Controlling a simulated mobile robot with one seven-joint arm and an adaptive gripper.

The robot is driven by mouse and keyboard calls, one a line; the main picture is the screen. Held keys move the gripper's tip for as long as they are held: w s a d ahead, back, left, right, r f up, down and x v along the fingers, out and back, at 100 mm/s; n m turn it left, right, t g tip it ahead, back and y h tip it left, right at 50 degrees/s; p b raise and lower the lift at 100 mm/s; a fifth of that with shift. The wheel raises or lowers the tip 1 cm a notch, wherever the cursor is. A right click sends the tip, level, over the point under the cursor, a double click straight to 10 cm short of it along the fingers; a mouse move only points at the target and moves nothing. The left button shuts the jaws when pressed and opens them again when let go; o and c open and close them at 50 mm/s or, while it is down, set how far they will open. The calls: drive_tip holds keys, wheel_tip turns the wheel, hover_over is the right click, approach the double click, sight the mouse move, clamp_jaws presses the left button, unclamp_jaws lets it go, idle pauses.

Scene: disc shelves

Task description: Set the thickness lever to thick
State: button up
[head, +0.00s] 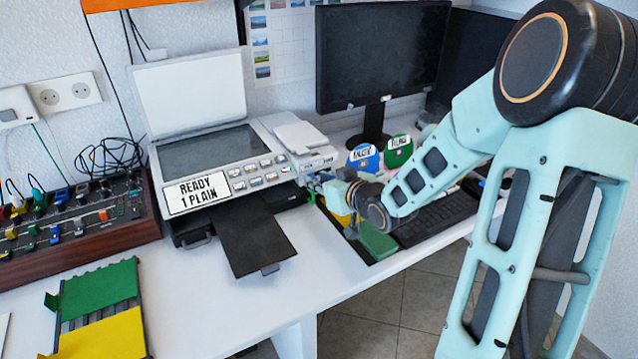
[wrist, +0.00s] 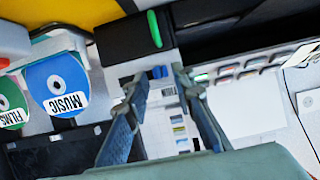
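The printer (head: 225,187) stands on the white desk with its scanner lid raised, and its display reads "READY 1 PLAIN". In the wrist view a bright green lever-like piece (wrist: 154,29) sits on a black part of the printer's side. A small green piece (head: 312,197) shows at the printer's right side in the head view. I cannot read a thick or thin mark. My gripper (wrist: 157,76) is open and empty, its fingers apart, short of the green piece and facing the printer's side. It also shows small beside the printer in the head view (head: 320,181).
A blue disc marked MUSIC (head: 363,157) and a green disc marked FILMS (head: 398,150) stand behind my arm. A monitor (head: 380,55) and a keyboard (head: 436,218) are at the right. The printer's dark output tray (head: 252,238) juts forward. A knob-covered box (head: 75,235) is left.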

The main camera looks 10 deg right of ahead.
drive_tip(key=shift+w, duration=0.1)
clamp_jaws()
idle(0.4)
drive_tip(key=d+p, duration=0.1)
drive_tip(key=w+d+p, duration=0.1)
drive_tip(key=d, duration=0.1)
drive_tip(key=d+p, duration=0.1)
drive_tip(key=shift+w+d+r, duration=0.15)
drive_tip(key=shift+w+d, duration=0.05)
drive_tip(key=shift+w, duration=0.05)
drive_tip(key=shift+w+d, duration=0.1)
drive_tip(key=shift+d, duration=0.3)
unclamp_jaws()
drive_tip(key=shift+d, duration=0.1)
